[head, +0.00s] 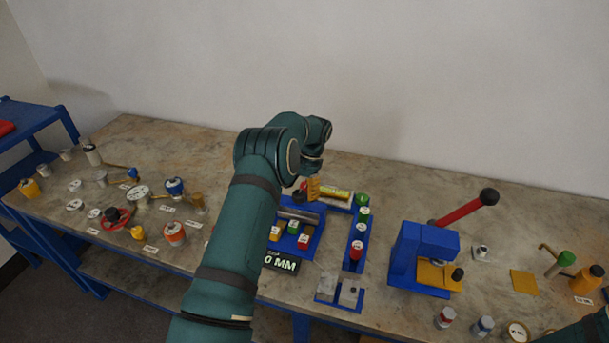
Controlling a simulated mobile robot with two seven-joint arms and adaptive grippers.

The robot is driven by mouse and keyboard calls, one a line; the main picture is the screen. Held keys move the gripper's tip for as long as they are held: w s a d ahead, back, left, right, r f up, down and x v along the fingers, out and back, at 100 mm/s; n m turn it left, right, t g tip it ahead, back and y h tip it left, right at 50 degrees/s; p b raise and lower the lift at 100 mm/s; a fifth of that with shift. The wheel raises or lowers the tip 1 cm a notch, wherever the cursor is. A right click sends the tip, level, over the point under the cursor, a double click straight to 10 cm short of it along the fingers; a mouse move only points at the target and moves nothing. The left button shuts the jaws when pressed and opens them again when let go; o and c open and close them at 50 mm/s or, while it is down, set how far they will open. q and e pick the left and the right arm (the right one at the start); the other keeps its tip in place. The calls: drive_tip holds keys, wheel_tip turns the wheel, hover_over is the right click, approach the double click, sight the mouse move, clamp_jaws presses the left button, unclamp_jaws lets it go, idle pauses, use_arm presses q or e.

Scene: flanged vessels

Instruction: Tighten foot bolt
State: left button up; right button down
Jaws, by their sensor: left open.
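My left arm reaches up the middle of the head view, over the workbench (400,190). Its left gripper (313,184) points down above the back of a blue fixture (361,238) and is open. The wrist hides part of the gripper, and a yellow-orange part shows right under it. The fixture carries several small parts with red, green and yellow tops, and a dark horizontal cylinder. I cannot tell which part is the foot bolt. Of my right arm, only a dark green piece shows at the bottom right corner; its gripper is out of view.
A blue press (405,255) with a red lever (460,212) stands right of the fixture. A black sign (281,262) reading "0 MM" is at the fixture's front. Several flanged parts and valves cover the bench's left. A yellow plate (524,282) lies at right. The wall is behind.

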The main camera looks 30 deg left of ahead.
use_arm(q)
drive_tip(key=v, duration=1)
drive_tip(key=shift+r, duration=0.3)
